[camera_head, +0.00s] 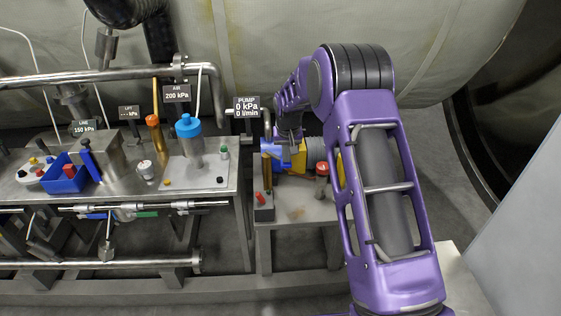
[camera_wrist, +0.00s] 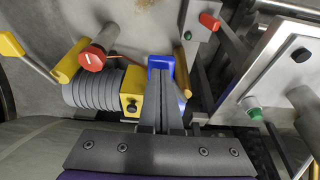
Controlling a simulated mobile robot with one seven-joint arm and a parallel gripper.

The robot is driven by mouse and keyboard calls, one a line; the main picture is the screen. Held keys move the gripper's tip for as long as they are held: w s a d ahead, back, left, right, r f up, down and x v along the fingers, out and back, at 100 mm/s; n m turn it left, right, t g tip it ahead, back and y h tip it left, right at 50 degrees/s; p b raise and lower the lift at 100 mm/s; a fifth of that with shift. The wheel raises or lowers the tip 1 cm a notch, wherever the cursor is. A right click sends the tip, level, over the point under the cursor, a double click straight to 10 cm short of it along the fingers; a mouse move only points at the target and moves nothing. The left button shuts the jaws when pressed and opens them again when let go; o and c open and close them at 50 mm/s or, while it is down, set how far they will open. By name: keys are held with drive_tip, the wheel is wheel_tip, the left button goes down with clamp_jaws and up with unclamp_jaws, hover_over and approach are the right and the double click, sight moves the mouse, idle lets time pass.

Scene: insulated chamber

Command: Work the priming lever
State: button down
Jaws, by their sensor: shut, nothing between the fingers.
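The pump stands on a low bench right of the main bench. In the wrist view it has a grey ribbed body (camera_wrist: 92,88), a yellow block (camera_wrist: 131,92) and a blue part (camera_wrist: 161,64). A lever with a yellow grip (camera_wrist: 11,44) and a pale rod is at that view's upper left; I cannot tell for sure that it is the priming lever. In the head view a yellow piece (camera_head: 341,169) shows partly behind my arm. My gripper (camera_wrist: 160,78) is shut and empty, its fingertips over the blue part; contact is unclear. In the head view it is above the pump (camera_head: 296,158).
A red-capped valve (camera_head: 322,169) stands by the pump, and a small box with a red switch (camera_head: 263,200) is at the bench's left. The pump display (camera_head: 246,107) reads 0 kPa, 0 l/min. The main bench (camera_head: 205,177) with a blue-capped cylinder (camera_head: 189,132) lies left.

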sight(287, 164)
drive_tip(key=shift+f, duration=0.15)
drive_tip(key=shift+f+b, duration=1.6)
drive_tip(key=shift+f, duration=0.65)
drive_tip(key=shift+r+p, duration=1.25)
drive_tip(key=shift+r, duration=1.1)
